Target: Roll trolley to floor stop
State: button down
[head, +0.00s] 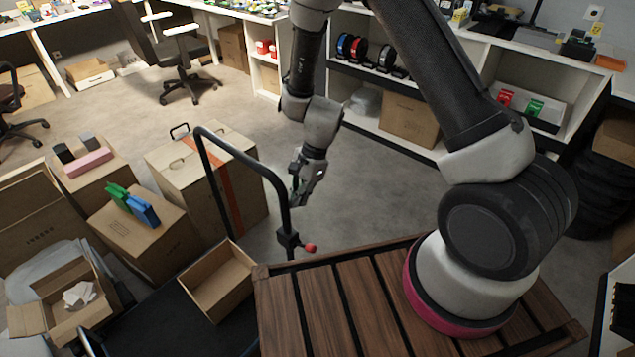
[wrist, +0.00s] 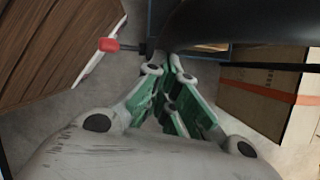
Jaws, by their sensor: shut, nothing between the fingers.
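The trolley has a black deck (head: 165,325) at the lower left and a tall arched black push handle (head: 250,158) at its far end. A red knob (head: 310,248) sticks out from a clamp low on the handle's right post. My gripper (head: 299,198) is shut and empty, close beside the right post and above the knob. In the wrist view my gripper (wrist: 172,62) points at the dark handle bar (wrist: 230,25), with the red knob (wrist: 108,45) to its left. I cannot tell whether it touches the bar. I cannot make out a floor stop.
An open empty carton (head: 205,293) sits on the deck. A tall carton with orange tape (head: 170,170) stands beyond the handle, with more cartons at left. My wooden top (head: 330,310) is at lower right. Grey floor (head: 365,205) is clear up to the white shelves (head: 425,150).

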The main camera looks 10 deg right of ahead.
jog(key=s+a, duration=0.7)
jog(key=a, duration=0.3)
jog(key=shift+s+a, duration=0.15)
jog(key=shift+s, duration=0.05)
jog(key=w+d+r, duration=0.3)
jog(key=d+r, duration=0.4)
jog(key=r, duration=0.2)
jog(key=shift+w+r, duration=0.15)
jog(key=shift+d, duration=0.1)
dwell(0.3)
